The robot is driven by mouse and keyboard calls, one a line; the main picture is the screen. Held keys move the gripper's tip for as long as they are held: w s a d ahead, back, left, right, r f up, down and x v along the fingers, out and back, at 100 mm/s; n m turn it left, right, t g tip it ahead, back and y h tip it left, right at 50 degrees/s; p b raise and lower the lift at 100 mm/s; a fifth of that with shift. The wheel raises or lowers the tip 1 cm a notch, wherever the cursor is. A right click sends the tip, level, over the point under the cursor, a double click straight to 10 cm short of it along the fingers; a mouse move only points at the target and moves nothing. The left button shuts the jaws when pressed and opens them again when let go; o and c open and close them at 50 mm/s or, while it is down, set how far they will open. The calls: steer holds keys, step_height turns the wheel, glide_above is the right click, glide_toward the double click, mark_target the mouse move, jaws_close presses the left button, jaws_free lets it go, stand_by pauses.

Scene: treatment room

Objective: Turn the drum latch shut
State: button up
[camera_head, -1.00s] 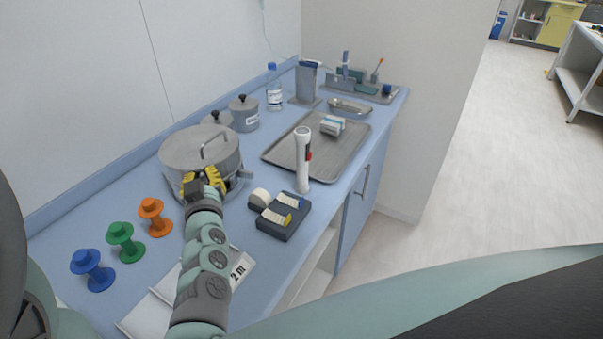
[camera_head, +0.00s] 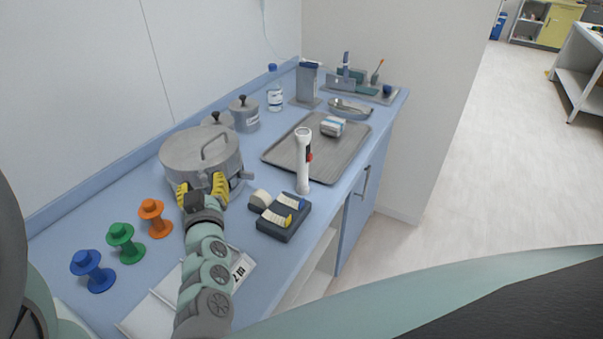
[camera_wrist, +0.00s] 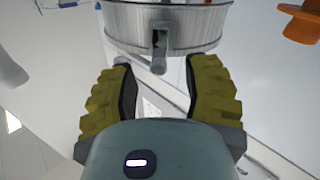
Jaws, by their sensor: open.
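The drum (camera_head: 200,155) is a grey metal pot with a lid and a top handle, standing on the blue counter at the left. In the wrist view its ribbed wall (camera_wrist: 185,28) fills the top, and the latch (camera_wrist: 159,50) is a small dark grey lever hanging down on that wall. My gripper (camera_head: 203,182) is in front of the drum with its yellow-padded fingers spread. In the wrist view the gripper (camera_wrist: 160,75) is open and empty, with the latch ahead between the fingertips. I see no contact. In the head view the gripper hides the latch.
Orange (camera_head: 154,218), green (camera_head: 125,243) and blue (camera_head: 92,270) spools stand left of my arm. A dark block (camera_head: 284,217) and a white flashlight (camera_head: 303,165) stand to the right. A metal tray (camera_head: 285,150) lies behind them. Small lidded pots (camera_head: 244,115) stand behind the drum.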

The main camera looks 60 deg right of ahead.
steer(key=v, duration=0.9)
steer(key=shift+s+a, duration=0.2)
steer(key=shift+s, duration=0.1)
